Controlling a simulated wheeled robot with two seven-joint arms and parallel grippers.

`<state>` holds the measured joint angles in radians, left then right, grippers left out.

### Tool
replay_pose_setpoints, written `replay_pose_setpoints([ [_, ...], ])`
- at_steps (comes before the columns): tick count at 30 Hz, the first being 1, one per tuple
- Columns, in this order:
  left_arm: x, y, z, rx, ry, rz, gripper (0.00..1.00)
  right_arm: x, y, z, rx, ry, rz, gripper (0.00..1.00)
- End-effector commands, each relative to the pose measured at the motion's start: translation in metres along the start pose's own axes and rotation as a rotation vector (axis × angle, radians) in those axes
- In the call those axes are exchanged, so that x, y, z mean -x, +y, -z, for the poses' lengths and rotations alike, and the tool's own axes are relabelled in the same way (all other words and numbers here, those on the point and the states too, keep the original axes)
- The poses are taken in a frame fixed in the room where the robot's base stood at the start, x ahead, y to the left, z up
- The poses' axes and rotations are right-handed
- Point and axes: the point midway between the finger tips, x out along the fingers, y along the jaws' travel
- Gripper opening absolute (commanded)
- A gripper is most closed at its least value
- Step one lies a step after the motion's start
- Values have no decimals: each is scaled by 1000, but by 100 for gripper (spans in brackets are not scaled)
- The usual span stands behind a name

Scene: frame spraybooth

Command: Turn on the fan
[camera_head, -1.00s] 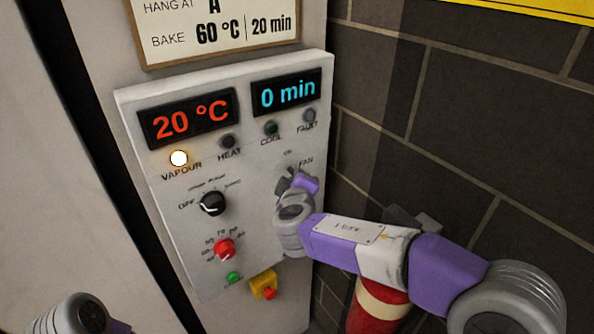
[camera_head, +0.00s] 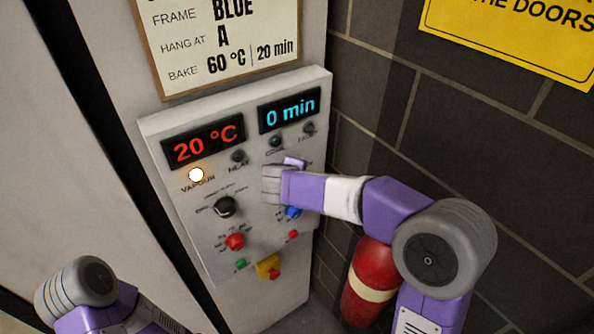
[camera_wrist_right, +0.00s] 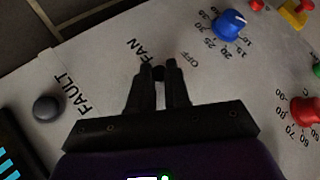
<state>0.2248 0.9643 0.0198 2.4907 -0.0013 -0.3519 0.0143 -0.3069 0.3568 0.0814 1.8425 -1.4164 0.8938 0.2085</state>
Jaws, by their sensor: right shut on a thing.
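The control panel (camera_head: 190,240) fills the middle of the head view. The fan switch (camera_wrist_right: 158,73) is a small dark knob or lever between the FAN and OFF labels in the right wrist view. My right gripper (camera_wrist_right: 160,68) is shut on it, with the fingertips on either side. In the head view my right wrist covers the switch and the fingers, so which way the switch points is not clear. Part of my left arm shows at the lower left, but its gripper is out of view.
The panel has a black knob (camera_head: 224,207), a red knob (camera_head: 235,242), a blue knob (camera_head: 293,212) and a yellow-based red button (camera_head: 268,267). The vapour lamp (camera_head: 196,175) is lit. The displays read 20 °C and 0 min. A red extinguisher (camera_head: 370,280) stands by the brick wall.

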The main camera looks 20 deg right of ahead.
Motion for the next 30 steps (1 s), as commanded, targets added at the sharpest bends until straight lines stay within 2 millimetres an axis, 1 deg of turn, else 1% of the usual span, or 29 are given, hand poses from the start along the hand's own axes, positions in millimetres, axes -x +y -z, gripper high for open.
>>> replay_pose_setpoints([
  [13,2,1,0,0,0,0,43,0,0,0,5,-6,5,0],
  [14,2,1,0,0,0,0,43,0,0,0,5,-7,5,18],
  [18,2,1,0,0,0,0,43,0,0,0,5,-6,5,40],
  [19,2,1,0,0,0,0,43,0,0,0,5,-6,5,42],
  [26,2,1,0,0,0,0,43,0,0,0,5,-5,5,42],
  [30,0,0,0,0,0,0,43,8,0,1,3,-2,4,42],
])
